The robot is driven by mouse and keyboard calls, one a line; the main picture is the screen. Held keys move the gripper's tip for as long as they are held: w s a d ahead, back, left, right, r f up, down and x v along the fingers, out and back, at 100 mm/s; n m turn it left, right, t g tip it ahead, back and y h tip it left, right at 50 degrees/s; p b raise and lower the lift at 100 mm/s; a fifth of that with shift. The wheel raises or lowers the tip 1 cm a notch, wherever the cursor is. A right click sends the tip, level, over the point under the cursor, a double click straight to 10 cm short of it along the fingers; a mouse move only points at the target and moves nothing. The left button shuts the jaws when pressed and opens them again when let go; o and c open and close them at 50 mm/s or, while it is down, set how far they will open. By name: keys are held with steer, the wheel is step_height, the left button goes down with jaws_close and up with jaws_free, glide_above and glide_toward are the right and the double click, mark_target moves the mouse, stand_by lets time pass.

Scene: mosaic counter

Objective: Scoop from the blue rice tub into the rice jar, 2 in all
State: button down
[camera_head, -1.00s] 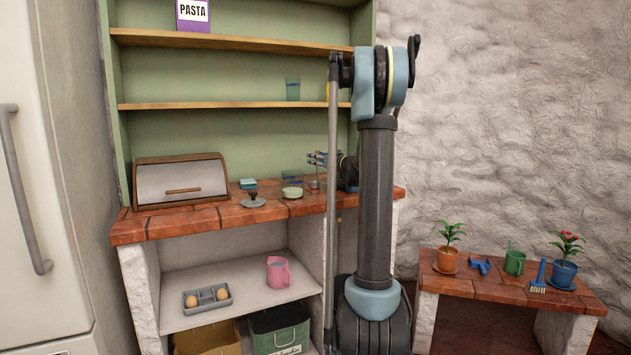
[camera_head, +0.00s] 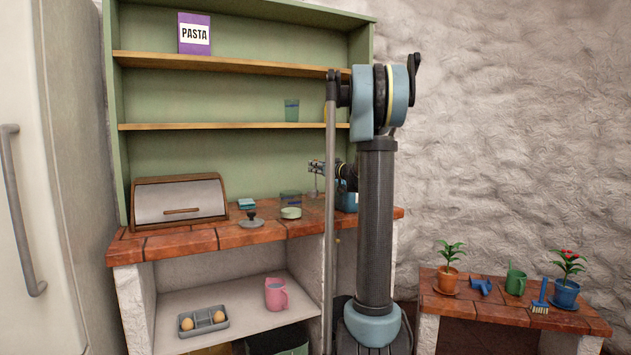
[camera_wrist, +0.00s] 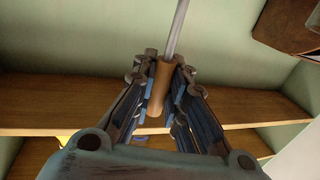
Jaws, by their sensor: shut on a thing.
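My gripper (camera_head: 314,167) is above the right part of the counter. In the wrist view my gripper (camera_wrist: 160,85) is shut on the brown handle (camera_wrist: 160,88) of a scoop. Its thin metal shaft (camera_wrist: 178,30) runs out of the picture, so the scoop's bowl is not visible there. In the head view the shaft hangs below my gripper; its load cannot be told. A blue container (camera_head: 347,202), perhaps the rice tub, stands partly behind my arm. A dark see-through vessel (camera_head: 290,198) stands behind a green bowl (camera_head: 291,213); I cannot tell whether it is the rice jar.
A grey knobbed lid (camera_head: 250,220), a teal box (camera_head: 246,204) and a bread box (camera_head: 180,200) stand on the tiled counter (camera_head: 190,241). Shelves (camera_head: 230,126) rise behind. A pink jug (camera_head: 276,294) and an egg tray (camera_head: 203,321) are below.

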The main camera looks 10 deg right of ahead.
step_height(320, 180, up, 5)
steer(key=shift+f, duration=0.15)
steer(key=d+r+n+g+y, duration=0.3)
steer(key=d+r, duration=0.1)
steer(key=d, duration=0.6)
steer(key=d+r+n+g+y, duration=0.3)
steer(key=d+g, duration=0.1)
steer(key=d, duration=0.6)
step_height(320, 180, down, 15)
steer(key=shift+w+d, duration=0.15)
steer(key=shift+w, duration=0.15)
stand_by(0.3)
stand_by(0.9)
step_height(320, 180, up, 13)
steer(key=shift+r, duration=0.15)
stand_by(1.5)
